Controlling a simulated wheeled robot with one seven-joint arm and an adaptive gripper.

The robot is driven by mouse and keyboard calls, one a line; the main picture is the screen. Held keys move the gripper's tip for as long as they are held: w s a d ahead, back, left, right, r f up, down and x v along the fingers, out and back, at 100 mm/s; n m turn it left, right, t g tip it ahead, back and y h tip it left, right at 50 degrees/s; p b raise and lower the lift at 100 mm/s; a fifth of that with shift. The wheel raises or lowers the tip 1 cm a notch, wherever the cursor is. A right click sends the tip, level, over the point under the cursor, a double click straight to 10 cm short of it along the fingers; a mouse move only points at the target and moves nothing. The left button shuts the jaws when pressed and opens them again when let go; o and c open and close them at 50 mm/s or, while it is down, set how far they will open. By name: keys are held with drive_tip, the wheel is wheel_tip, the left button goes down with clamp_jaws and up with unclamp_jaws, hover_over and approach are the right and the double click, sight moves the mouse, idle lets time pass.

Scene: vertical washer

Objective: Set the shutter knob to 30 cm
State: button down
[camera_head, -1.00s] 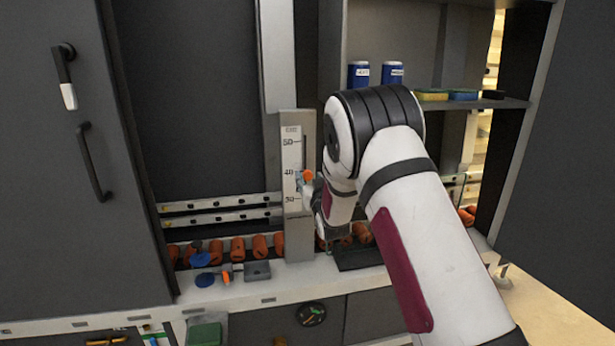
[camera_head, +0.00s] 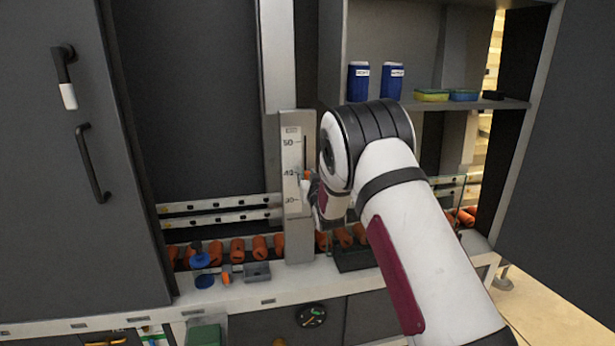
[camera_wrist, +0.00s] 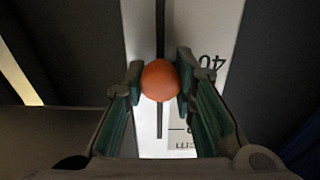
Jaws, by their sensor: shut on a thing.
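The shutter knob is a small orange ball (camera_wrist: 160,80) between my two fingertips in the wrist view. It sits on a dark vertical slot beside a white scale. In the head view the knob (camera_head: 307,175) shows as a small orange spot close to the 40 mark. The scale plate (camera_head: 291,155) is marked 50, 40 and 30 from top to bottom. My gripper (camera_wrist: 158,82) is shut on the knob; in the head view my gripper and wrist stand right of the scale, and the fingers are mostly hidden. The wrist view shows the 40 upside down.
Orange cylinders (camera_head: 238,250) line the ledge below the scale. Blue discs (camera_head: 201,261) and a grey block (camera_head: 257,272) lie at its front. Two blue cans (camera_head: 358,82) stand on the upper right shelf. A dark door with a handle (camera_head: 93,162) is at left.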

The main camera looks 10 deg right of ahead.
wheel_tip(320, 180, down, 11)
drive_tip(key=b, duration=0.7)
drive_tip(key=shift+r, duration=0.2)
drive_tip(key=c, duration=1.3)
unclamp_jaws()
drive_tip(key=shift+f, duration=0.1)
drive_tip(key=shift+s, duration=0.1)
drive_tip(key=s, duration=1.2)
